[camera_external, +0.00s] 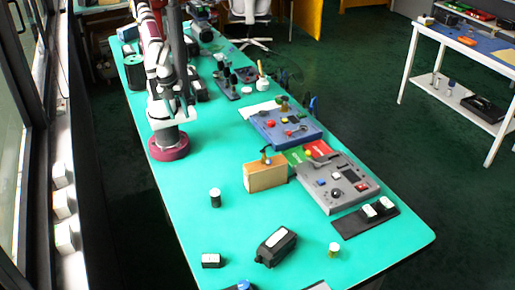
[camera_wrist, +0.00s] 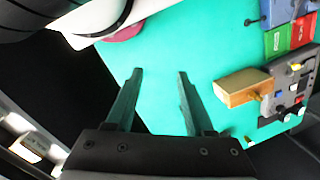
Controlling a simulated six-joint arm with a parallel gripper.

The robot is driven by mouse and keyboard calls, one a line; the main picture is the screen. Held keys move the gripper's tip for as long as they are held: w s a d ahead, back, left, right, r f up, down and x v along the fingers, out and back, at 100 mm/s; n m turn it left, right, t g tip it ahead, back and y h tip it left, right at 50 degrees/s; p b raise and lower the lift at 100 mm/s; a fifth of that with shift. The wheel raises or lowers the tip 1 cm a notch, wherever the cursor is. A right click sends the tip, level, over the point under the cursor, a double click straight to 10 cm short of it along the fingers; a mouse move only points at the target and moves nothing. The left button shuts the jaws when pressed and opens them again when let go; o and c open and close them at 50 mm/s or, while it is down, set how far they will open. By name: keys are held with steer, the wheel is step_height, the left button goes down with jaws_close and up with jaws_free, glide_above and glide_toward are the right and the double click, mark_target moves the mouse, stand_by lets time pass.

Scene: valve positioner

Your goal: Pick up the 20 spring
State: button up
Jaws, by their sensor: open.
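I cannot make out which item is the 20 spring. A small dark cylinder with a light top (camera_external: 215,197) stands on the green table in the outside view. No spring is between the fingers.
A wooden box (camera_external: 265,174) stands mid-table beside a grey panel with knobs (camera_external: 336,183). Behind them are a blue panel (camera_external: 285,127) and green and red cards. A black device (camera_external: 276,246) and a small white-faced block (camera_external: 211,260) lie in front. The table's left middle is clear.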

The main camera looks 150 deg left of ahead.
steer(key=o, duration=0.4)
